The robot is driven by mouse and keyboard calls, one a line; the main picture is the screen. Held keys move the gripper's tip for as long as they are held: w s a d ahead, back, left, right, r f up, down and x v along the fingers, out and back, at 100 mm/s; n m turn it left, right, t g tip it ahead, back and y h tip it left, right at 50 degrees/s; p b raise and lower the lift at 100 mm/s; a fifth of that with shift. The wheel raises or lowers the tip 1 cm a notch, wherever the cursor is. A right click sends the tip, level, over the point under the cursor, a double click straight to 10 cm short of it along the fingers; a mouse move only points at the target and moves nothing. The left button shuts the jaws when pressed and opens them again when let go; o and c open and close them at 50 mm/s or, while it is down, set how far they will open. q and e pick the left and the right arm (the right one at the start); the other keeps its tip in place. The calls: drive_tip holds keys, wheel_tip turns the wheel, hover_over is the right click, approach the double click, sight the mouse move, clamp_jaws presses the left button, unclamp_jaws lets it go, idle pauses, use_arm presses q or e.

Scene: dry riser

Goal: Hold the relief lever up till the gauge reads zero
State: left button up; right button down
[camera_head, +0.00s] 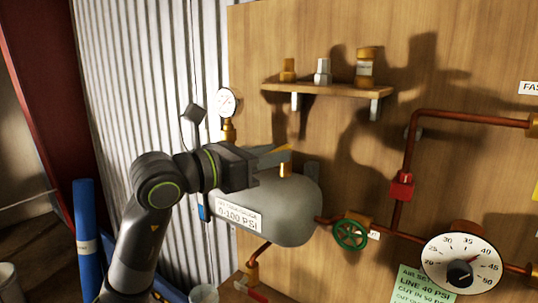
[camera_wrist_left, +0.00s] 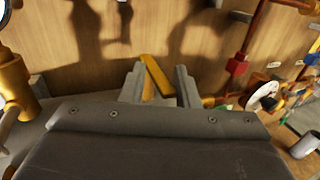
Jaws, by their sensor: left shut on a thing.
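The brass relief lever (camera_head: 287,147) shows as a thin tilted strip above a short brass stem (camera_head: 284,169) on top of the grey tank (camera_head: 295,205). My left gripper (camera_head: 282,154) is shut on the lever. In the left wrist view the lever (camera_wrist_left: 156,76) slants between my two grey fingers (camera_wrist_left: 160,85). The small white gauge (camera_head: 228,101) stands on a brass fitting at the tank's left end; its needle is too small to read. Only the gauge's edge (camera_wrist_left: 3,32) shows in the left wrist view. My right gripper is out of view.
A wooden shelf (camera_head: 325,89) with several fittings is above the lever. Right of the tank are a green handwheel (camera_head: 350,235), copper pipes with a red block (camera_head: 402,186), and a large dial (camera_head: 461,262). Blue rolls (camera_head: 86,230) stand at left.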

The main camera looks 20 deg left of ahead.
use_arm(q)
drive_tip(key=shift+d, duration=0.1)
drive_tip(key=shift+r+n+g+y+p, duration=0.3)
drive_tip(key=shift+r+g+y+p, duration=0.45)
drive_tip(key=shift+p, duration=1.75)
drive_tip(key=shift+w+d+r+n+g+y+p, duration=0.15)
drive_tip(key=shift+r+g+p, duration=0.25)
drive_tip(key=shift+p, duration=0.5)
drive_tip(key=shift+w+a+r+n+g+y+p, duration=0.1)
drive_tip(key=shift+r+g+y+p, duration=0.2)
drive_tip(key=shift+p, duration=0.6)
drive_tip(key=shift+w+d+r+n+g+y+p, duration=0.15)
drive_tip(key=shift+r+g+p, duration=0.25)
drive_tip(key=shift+p, duration=0.5)
drive_tip(key=shift+g+p, duration=0.35)
drive_tip(key=shift+p, duration=0.1)
drive_tip(key=shift+f, duration=0.2)
idle(2.1)
